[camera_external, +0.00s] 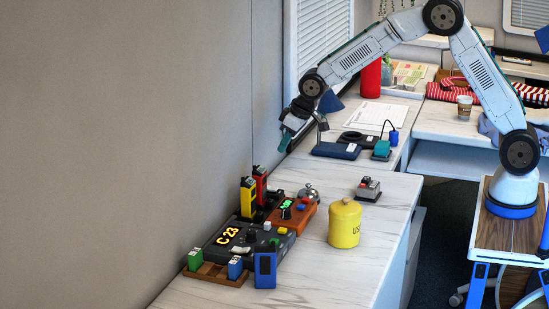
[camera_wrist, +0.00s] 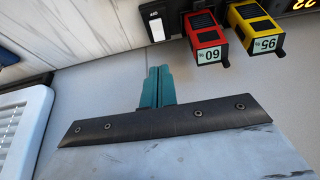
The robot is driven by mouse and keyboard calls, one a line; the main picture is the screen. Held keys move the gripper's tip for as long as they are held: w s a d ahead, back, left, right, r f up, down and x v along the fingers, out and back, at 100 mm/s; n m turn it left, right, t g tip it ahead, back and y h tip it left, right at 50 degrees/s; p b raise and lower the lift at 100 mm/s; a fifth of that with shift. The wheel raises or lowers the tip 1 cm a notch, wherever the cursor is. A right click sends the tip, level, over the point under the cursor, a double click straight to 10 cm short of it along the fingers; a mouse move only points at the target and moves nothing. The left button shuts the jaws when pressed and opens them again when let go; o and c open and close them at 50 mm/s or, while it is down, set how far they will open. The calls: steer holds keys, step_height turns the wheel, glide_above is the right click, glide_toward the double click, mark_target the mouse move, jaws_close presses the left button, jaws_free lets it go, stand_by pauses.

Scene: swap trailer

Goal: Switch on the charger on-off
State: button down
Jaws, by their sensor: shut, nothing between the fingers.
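A dark unit with a lit orange "C 23" display (camera_external: 228,236) sits on the near desk by the wall. A yellow battery (camera_external: 248,198) and a red battery (camera_external: 260,184) stand upright in a black holder behind it. In the wrist view, the red battery (camera_wrist: 205,38) is marked 60 and the yellow battery (camera_wrist: 255,30) is marked 95. My gripper (camera_external: 285,144), teal-tipped, is shut and empty, above and beyond the batteries. It also shows in the wrist view (camera_wrist: 158,70), apart from the panel.
A wooden tray (camera_external: 214,274) holds green and blue blocks. An orange box (camera_external: 291,224) with a green display, a silver bell (camera_external: 309,193), a yellow canister (camera_external: 344,226) and a grey button box (camera_external: 367,189) stand nearby. The wall (camera_external: 180,130) is close on the left.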

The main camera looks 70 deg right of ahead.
mark_target(269, 187)
steer(key=x, duration=1.2)
steer(key=shift+s+f, duration=0.1)
steer(key=shift+f, duration=0.15)
steer(key=shift+f, duration=0.3)
steer(key=shift+s, duration=0.65)
steer(key=shift+r, duration=0.1)
steer(key=v, duration=1.4)
steer(key=shift+w, duration=0.15)
